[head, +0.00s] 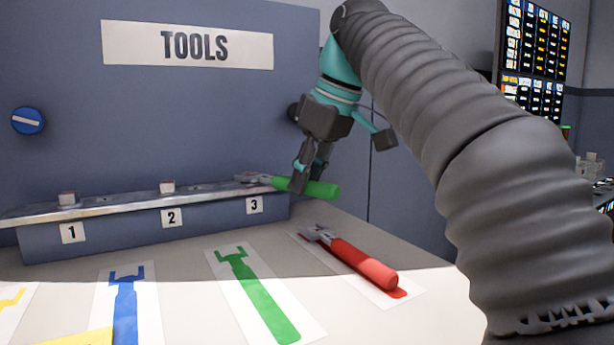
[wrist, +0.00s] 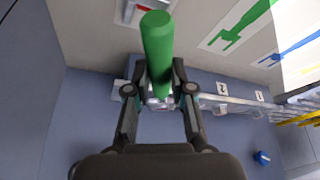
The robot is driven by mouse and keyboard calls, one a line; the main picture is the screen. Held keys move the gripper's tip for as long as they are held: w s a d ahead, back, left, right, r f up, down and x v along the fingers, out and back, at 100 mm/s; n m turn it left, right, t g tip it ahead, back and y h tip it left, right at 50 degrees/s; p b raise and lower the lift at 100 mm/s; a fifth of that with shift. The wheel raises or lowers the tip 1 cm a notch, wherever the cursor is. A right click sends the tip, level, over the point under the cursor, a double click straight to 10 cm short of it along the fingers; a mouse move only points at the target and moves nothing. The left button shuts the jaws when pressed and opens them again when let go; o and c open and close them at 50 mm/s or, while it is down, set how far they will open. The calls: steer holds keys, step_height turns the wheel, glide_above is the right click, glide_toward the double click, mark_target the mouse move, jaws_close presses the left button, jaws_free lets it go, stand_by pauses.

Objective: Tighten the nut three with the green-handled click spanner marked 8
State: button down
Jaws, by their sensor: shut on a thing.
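The green-handled spanner (head: 318,189) is held by my gripper (head: 306,178), which is shut on its handle. The spanner lies roughly level, and its grey head (head: 252,178) is at the rail position above label 3 (head: 254,205). Nut three is hidden or merged with the spanner head, so I cannot tell how well the jaws sit around it. In the wrist view the green handle (wrist: 157,45) points up between the fingers of my gripper (wrist: 160,88). The mark 8 is not readable.
The metal rail (head: 120,203) also carries nuts one (head: 68,199) and two (head: 167,187). A red-handled spanner (head: 355,262) lies on its outline below. The green outline (head: 260,295) is empty, as is the blue one (head: 125,305). A TOOLS wall panel (head: 190,110) stands behind.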

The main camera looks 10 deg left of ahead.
steer(key=shift+s+a, duration=0.15)
steer(key=shift+s, duration=0.05)
steer(key=shift+s+a+m, duration=0.25)
steer(key=shift+s+m, duration=0.15)
steer(key=shift+m, duration=0.2)
steer(key=shift+s+a+t, duration=0.15)
steer(key=shift+s+t, duration=0.05)
steer(key=shift+t, duration=0.1)
steer(key=shift+s+a+m+h, duration=0.3)
steer(key=shift+s+a+m, duration=0.15)
steer(key=shift+m, duration=0.35)
steer(key=shift+s+a+m+t, duration=0.2)
steer(key=shift+s+m+t, duration=0.1)
steer(key=shift+s+a+m+h+p, duration=0.3)
steer(key=shift+s+a+m+p, duration=0.1)
steer(key=shift+a+m+p, duration=0.15)
steer(key=shift+s, duration=0.1)
stand_by(0.6)
